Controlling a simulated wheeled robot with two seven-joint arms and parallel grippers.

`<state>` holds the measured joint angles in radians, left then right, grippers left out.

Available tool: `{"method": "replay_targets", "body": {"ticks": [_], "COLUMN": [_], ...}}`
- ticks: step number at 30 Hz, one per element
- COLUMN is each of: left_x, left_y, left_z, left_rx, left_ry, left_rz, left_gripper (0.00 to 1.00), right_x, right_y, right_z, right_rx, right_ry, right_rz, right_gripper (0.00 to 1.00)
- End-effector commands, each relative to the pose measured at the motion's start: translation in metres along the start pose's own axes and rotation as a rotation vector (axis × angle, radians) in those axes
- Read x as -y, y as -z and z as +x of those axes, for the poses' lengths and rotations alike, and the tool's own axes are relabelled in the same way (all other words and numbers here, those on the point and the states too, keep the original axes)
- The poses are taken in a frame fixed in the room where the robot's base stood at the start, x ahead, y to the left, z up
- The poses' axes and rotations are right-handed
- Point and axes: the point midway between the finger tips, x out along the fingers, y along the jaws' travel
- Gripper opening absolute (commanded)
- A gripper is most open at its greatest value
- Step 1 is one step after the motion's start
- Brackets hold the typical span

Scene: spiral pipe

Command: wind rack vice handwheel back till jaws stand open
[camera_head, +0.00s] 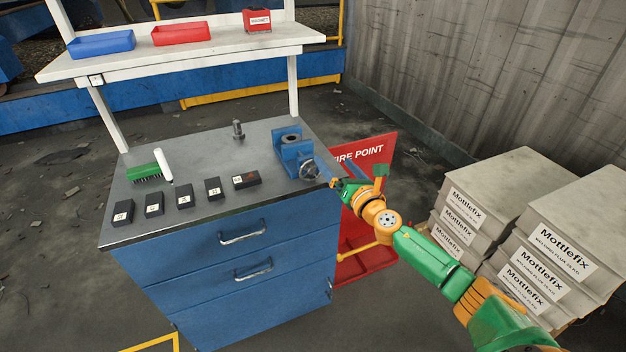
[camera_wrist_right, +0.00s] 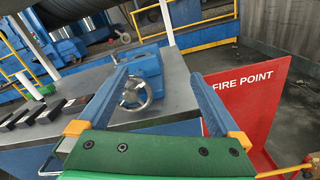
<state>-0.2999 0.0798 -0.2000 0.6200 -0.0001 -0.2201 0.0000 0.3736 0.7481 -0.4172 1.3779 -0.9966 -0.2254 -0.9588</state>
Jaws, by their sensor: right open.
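The blue vice (camera_head: 284,151) stands at the right end of the grey bench top. A dark round piece shows at its top, and I cannot tell how far apart its jaws are. Its silver handwheel (camera_head: 309,171) faces the bench's front right edge. My right gripper (camera_head: 334,182) is just right of the handwheel, coming from the right. In the right wrist view, the open gripper (camera_wrist_right: 160,74) has the handwheel (camera_wrist_right: 135,96) beyond its fingers, nearer the left one, with the vice (camera_wrist_right: 148,64) behind. No grip on the wheel shows. My left gripper is out of view.
The bench top (camera_head: 215,160) holds a green brush (camera_head: 146,174), a white marker, several black blocks and a small metal piece (camera_head: 238,129). A red FIRE POINT stand (camera_head: 368,155) is close behind my right arm. Stacked Mottlefix boxes (camera_head: 490,205) are at the right.

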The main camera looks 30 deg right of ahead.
Motion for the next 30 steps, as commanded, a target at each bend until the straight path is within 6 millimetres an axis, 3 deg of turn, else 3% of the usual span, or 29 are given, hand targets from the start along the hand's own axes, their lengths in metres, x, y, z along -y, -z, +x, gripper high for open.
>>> {"method": "replay_targets", "body": {"ticks": [1, 8, 15, 22, 23, 30], "left_x": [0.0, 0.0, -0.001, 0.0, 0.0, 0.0], "left_y": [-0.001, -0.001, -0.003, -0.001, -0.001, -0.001], "left_z": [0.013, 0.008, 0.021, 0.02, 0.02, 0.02], "left_rx": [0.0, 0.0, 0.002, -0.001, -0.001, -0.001], "left_ry": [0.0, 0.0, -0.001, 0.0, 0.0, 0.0], "left_rz": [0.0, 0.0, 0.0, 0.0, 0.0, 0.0], "left_gripper": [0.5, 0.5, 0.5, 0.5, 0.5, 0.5], "right_x": [0.006, 0.004, 0.005, 0.004, 0.004, 0.004], "right_y": [0.011, 0.004, 0.004, 0.003, 0.004, 0.003], "right_z": [0.0, 0.002, 0.03, 0.033, 0.032, 0.032], "right_rx": [0.0, 0.001, 0.005, 0.0, -0.001, 0.0], "right_ry": [0.0, 0.0, 0.0, 0.0, -0.001, 0.0], "right_rz": [0.07, 0.089, 0.088, 0.085, 0.085, 0.085], "right_gripper": [1.0, 1.0, 1.0, 1.0, 0.94, 0.29]}}
